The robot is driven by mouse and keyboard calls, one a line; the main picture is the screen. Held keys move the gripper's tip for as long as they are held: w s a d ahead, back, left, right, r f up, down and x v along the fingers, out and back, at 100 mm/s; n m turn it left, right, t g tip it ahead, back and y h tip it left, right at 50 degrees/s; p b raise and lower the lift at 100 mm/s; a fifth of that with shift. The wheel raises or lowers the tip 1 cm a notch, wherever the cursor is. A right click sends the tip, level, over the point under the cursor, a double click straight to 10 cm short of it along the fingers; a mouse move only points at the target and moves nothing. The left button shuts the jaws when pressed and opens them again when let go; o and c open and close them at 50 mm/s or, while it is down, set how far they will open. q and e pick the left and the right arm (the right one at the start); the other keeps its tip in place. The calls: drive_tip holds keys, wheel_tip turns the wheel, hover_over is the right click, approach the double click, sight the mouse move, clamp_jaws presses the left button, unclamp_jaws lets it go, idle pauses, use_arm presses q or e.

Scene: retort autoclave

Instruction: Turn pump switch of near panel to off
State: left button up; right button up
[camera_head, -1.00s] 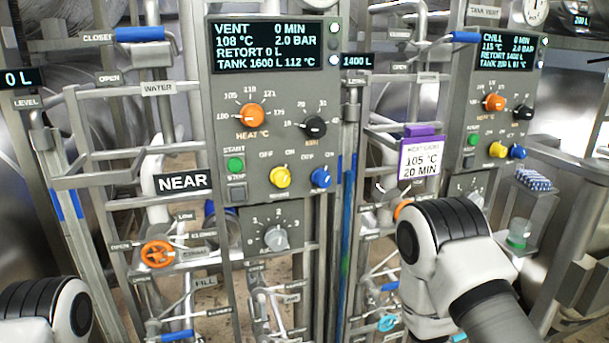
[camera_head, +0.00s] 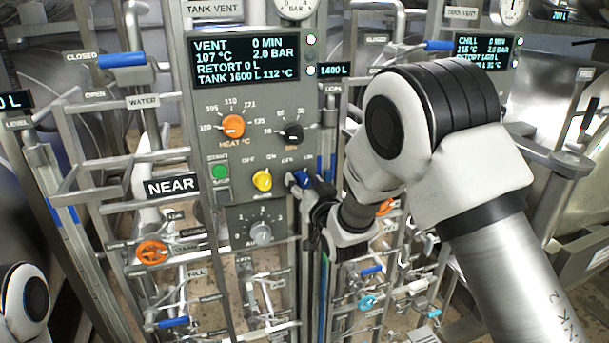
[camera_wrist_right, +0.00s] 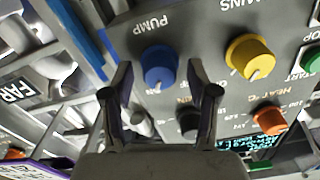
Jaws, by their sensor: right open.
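The near panel (camera_head: 197,110) is grey, and a NEAR sign (camera_head: 172,186) hangs at its lower left. Its pump switch (camera_head: 300,179) is a blue round knob at the right end of the lower row, partly hidden by my right gripper (camera_head: 304,190). In the right wrist view the blue knob (camera_wrist_right: 160,67) sits under the upside-down word PUMP, its white mark towards the bottom of the picture. My right gripper (camera_wrist_right: 159,75) is open, with one fingertip on each side of the knob and a visible gap on both sides. Its depth is unclear. My left gripper is out of view.
A yellow knob (camera_head: 262,180) sits left of the pump switch, with a black dial (camera_head: 291,133) above and a grey dial (camera_head: 261,233) below. Pipes and valve handles surround the panel.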

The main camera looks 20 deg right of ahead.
drive_tip(key=shift+w, duration=0.1)
clamp_jaws()
drive_tip(key=n+b, duration=0.2)
drive_tip(key=b, duration=0.1)
drive_tip(key=shift+f, duration=0.25)
drive_tip(key=n+b, duration=0.7)
drive_tip(key=shift+a+n, duration=0.1)
drive_tip(key=shift+n, duration=0.3)
drive_tip(key=shift+r+n+b, duration=0.1)
drive_tip(key=shift+n+b, duration=0.7)
drive_tip(key=shift+n, duration=0.3)
